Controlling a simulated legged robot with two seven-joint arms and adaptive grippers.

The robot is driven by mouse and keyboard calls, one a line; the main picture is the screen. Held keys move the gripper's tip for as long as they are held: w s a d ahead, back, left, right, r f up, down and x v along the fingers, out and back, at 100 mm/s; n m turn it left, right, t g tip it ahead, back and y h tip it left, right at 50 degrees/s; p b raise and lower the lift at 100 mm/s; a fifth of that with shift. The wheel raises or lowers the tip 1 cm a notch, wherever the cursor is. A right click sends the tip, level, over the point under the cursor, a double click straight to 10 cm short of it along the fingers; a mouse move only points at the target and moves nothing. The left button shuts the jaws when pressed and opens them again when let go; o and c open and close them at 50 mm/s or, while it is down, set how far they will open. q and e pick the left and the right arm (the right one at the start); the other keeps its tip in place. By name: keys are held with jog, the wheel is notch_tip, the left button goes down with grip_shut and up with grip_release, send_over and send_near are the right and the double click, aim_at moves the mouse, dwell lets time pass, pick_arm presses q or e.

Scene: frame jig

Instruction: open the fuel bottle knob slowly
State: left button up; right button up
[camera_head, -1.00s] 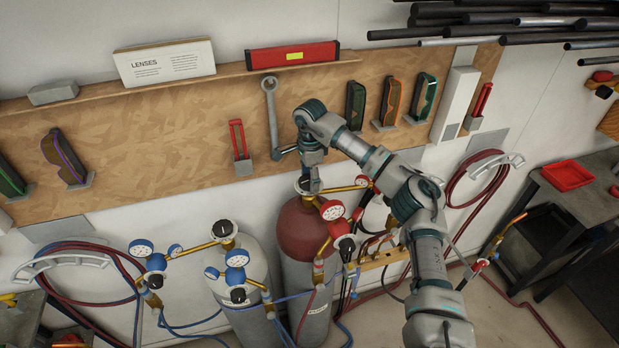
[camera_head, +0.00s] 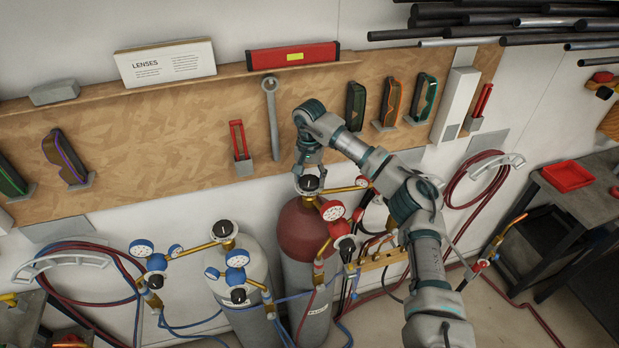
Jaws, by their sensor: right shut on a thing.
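The fuel bottle (camera_head: 303,232) is the cylinder with a red top and grey body, standing against the wall. Its black knob (camera_head: 311,183) sits on top of the valve. My right gripper (camera_head: 309,177) comes down from above with its fingers around the knob and is shut on it. A red gauge (camera_head: 332,211) and red regulator (camera_head: 340,228) hang on the valve's right side. My left gripper is not in view.
A grey cylinder (camera_head: 240,258) with blue gauges stands left of the fuel bottle. Hoses (camera_head: 80,260) hang on wall hooks at both sides. A wooden board (camera_head: 180,130) with tools and goggles is behind. A dark table (camera_head: 590,205) with a red tray is at right.

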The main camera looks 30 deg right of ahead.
jog(key=n, duration=0.5)
jog(key=shift+w+r, duration=0.1)
jog(key=shift+w, duration=0.05)
dwell(0.4)
jog(key=o, duration=0.9)
jog(key=shift+o, duration=1.2)
jog(key=shift+w, duration=0.2)
jog(key=shift+d, duration=0.1)
